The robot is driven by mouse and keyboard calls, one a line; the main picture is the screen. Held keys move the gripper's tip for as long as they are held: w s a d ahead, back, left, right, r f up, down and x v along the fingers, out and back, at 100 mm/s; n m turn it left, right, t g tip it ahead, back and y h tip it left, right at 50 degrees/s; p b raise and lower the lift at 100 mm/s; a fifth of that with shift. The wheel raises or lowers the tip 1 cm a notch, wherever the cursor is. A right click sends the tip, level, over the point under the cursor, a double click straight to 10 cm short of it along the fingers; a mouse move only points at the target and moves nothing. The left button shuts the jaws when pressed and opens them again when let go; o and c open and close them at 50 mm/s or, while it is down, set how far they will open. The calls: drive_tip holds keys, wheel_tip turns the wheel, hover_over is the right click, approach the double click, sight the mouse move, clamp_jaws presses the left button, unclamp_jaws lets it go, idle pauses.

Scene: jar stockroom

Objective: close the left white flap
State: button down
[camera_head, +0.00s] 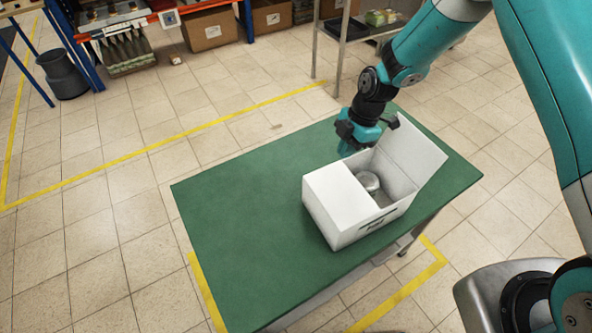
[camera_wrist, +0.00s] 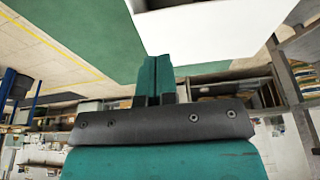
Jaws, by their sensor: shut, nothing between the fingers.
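A white box (camera_head: 345,238) stands on the green table. Its left white flap (camera_head: 334,190) lies flat across the left half of the opening. The right white flap (camera_head: 412,152) stands up and leans outward to the right. A round grey-lidded jar (camera_head: 368,181) shows inside the open half. My gripper (camera_head: 347,152) is at the far side of the box, close to its back edge; I cannot tell if it touches. In the wrist view my gripper (camera_wrist: 154,75) has its fingers together and empty, with a white box surface (camera_wrist: 210,22) just beyond to the right.
The green table (camera_head: 235,215) is bare left of the box. A metal-legged rack (camera_head: 345,35) stands behind the table. Cardboard boxes (camera_head: 208,30) and a dark bin (camera_head: 62,75) are at the back.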

sight(345, 167)
drive_tip(key=shift+w+d+f+b, duration=0.1)
drive_tip(key=shift+d+f+b, duration=0.2)
drive_tip(key=shift+f+b, duration=0.3)
drive_tip(key=shift+w+d+f+b, duration=0.1)
drive_tip(key=shift+d+f+b, duration=0.15)
drive_tip(key=shift+f+b, duration=0.3)
drive_tip(key=shift+w+d+f+b, duration=0.1)
drive_tip(key=shift+d+f+b, duration=0.2)
drive_tip(key=shift+f+b, duration=0.3)
